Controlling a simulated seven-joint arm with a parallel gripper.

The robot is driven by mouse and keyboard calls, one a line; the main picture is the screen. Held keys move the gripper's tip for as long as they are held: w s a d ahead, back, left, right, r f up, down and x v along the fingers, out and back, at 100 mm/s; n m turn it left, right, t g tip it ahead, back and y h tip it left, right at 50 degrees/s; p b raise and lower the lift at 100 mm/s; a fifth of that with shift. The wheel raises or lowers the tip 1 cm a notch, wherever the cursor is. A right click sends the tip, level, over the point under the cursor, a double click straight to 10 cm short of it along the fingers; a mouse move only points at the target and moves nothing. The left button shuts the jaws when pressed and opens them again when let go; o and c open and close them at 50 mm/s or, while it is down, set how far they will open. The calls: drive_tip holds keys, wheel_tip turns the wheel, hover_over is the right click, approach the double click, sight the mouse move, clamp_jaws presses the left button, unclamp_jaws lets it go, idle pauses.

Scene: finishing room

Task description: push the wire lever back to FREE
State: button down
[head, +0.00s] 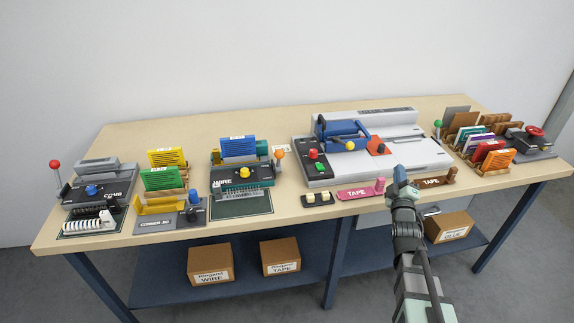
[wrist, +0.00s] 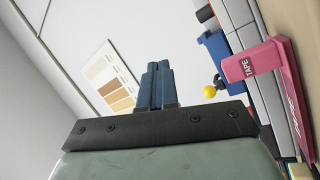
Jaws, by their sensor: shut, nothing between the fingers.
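The WIRE machine (head: 242,173) is a dark and teal unit left of the table's middle, with a yellow knob on top. Its lever stands at its right side and ends in an orange ball (head: 279,154). A small white label (head: 282,147) sits behind the ball; its print is too small to read. My gripper (head: 400,172) is at the table's front, well to the right of the lever. In the wrist view my gripper (wrist: 155,82) shows its blue fingers shut together and empty. The lever is not visible in the wrist view.
The large grey machine (head: 405,160) with a blue press (head: 340,130) stands between my gripper and the lever. A pink TAPE dispenser (head: 360,192) and a brown one (head: 433,182) lie along the front edge. A blue card rack (head: 239,148) is behind the WIRE machine.

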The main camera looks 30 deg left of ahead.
sight(281, 157)
drive_tip(key=s+a+n+g+y, duration=0.1)
drive_tip(key=s+a+n, duration=0.1)
drive_tip(key=s+a, duration=0.2)
drive_tip(key=s+a+f+n+g+y, duration=0.1)
drive_tip(key=s+a+n+y, duration=0.1)
drive_tip(key=s+a, duration=0.2)
drive_tip(key=s+a+n+g+y, duration=0.1)
drive_tip(key=s+a+n+y, duration=0.1)
drive_tip(key=s+a, duration=0.2)
drive_tip(key=shift+s+a+f+n, duration=0.15)
drive_tip(key=shift+f+n, duration=0.1)
drive_tip(key=shift+n, duration=0.05)
drive_tip(key=s+a+f+n+g+y, duration=0.1)
drive_tip(key=s+a+n+g+y, duration=0.2)
drive_tip(key=s+a, duration=0.4)
drive_tip(key=s+n+g, duration=0.1)
drive_tip(key=s+n, duration=0.1)
drive_tip(key=s, duration=0.2)
drive_tip(key=shift+s+a+f+n, duration=0.2)
drive_tip(key=shift+s+a+n, duration=0.1)
drive_tip(key=shift+a+n, duration=0.1)
drive_tip(key=x, duration=1.4)
drive_tip(key=shift+s+r, duration=0.1)
drive_tip(key=shift+s, duration=0.05)
